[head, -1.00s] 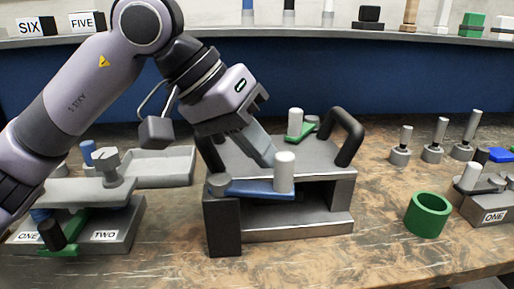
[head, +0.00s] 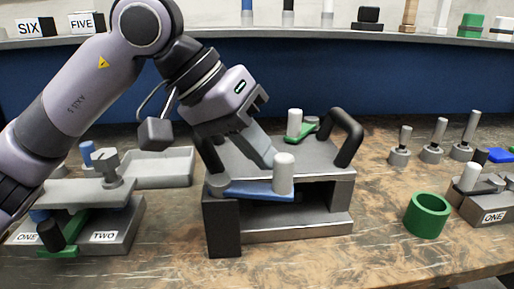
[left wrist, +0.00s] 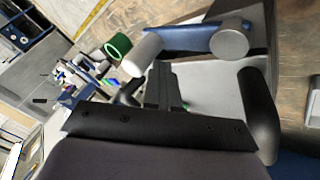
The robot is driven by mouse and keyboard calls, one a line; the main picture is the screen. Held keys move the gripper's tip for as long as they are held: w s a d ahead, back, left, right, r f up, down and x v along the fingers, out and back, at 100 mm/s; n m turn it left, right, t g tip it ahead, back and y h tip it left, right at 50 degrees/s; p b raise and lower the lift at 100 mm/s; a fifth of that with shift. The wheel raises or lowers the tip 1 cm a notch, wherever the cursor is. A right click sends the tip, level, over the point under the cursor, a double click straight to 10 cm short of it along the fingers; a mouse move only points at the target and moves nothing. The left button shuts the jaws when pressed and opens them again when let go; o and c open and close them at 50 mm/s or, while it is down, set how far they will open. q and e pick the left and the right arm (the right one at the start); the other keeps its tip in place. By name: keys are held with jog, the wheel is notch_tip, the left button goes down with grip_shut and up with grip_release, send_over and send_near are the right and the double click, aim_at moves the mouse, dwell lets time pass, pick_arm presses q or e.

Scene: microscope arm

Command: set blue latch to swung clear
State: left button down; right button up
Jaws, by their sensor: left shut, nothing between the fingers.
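The blue latch (head: 245,188) is a flat bar lying across the front top edge of a grey box-like fixture (head: 325,170). A round grey cap (head: 218,181) is at its left end and an upright white knob (head: 284,172) at its right end. My left gripper (head: 266,156) is shut and empty. Its fingertips point down just behind and left of the white knob; I cannot tell whether they touch it. In the left wrist view, the shut fingers (left wrist: 163,82) are close to the white knob (left wrist: 143,55), with the blue bar (left wrist: 185,38) beyond. My right gripper is not in view.
A black arched handle (head: 347,135) and a green latch with a white knob (head: 295,124) are on the fixture's top. A green ring (head: 427,215) stands to the right. Another fixture (head: 115,225) and a grey tray (head: 160,168) are at left. The front bench is clear.

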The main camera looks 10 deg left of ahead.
aim_at(228, 184)
pick_arm(q)
jog(key=shift+s+d, duration=0.15)
jog(key=shift+d, duration=0.15)
jog(key=v, duration=0.6)
jog(key=shift+a+p, duration=0.15)
jog(key=shift+p, duration=0.15)
jog(key=shift+a+r, duration=0.45)
